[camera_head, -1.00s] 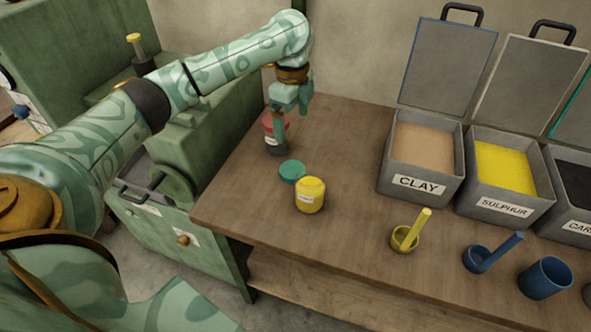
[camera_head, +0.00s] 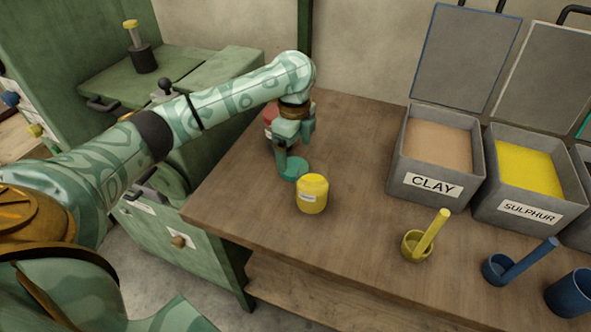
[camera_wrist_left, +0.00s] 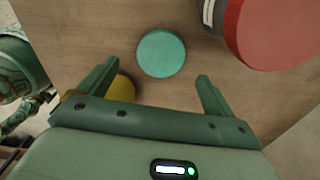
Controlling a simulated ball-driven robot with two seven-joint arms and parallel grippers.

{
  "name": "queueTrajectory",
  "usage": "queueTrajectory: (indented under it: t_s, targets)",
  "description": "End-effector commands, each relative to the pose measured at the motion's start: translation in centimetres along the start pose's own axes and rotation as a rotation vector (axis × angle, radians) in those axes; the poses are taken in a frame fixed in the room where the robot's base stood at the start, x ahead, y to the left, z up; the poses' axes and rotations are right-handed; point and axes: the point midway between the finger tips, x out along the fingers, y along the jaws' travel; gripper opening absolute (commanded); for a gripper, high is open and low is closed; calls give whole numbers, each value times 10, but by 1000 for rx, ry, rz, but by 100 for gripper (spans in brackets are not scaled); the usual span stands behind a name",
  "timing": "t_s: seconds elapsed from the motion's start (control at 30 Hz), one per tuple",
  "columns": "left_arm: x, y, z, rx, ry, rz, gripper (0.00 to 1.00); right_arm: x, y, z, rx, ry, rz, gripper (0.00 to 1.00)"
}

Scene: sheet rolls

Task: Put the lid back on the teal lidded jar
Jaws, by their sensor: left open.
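A teal lid (camera_head: 295,169), a round flat disc, lies on the wooden table just behind the yellow jar in the head view. It also shows whole in the left wrist view (camera_wrist_left: 161,53), ahead of and between the fingers. My left gripper (camera_head: 292,152) is open and empty, pointing down close above the lid. Its two spread fingers show in the left wrist view (camera_wrist_left: 157,75). I cannot make out an open teal jar body in either view. My right gripper is not in view.
A yellow jar (camera_head: 312,196) stands close beside the lid. A red-topped jar (camera_head: 270,117) stands behind my gripper, partly hidden; its top shows in the wrist view (camera_wrist_left: 275,32). Open clay (camera_head: 432,185) and sulphur (camera_head: 527,211) bins and a yellow scoop (camera_head: 416,246) are to the right.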

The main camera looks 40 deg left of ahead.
Motion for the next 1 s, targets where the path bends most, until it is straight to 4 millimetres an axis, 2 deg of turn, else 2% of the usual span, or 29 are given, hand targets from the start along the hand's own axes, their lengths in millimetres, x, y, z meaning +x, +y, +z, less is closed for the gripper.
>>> queueTrajectory:
  t_s: [0.27,0.37,0.53,0.63,1.0]
  targets:
    - [1,0,0,0,0,0,91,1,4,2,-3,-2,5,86]
    - [11,-1,-1,0,1,2,91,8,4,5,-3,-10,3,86]
    - [42,-2,-2,0,0,6,91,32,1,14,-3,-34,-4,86]
    - [53,-2,-2,1,-2,5,91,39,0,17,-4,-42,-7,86]
    - [50,-2,-2,0,-1,-3,91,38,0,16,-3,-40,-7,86]
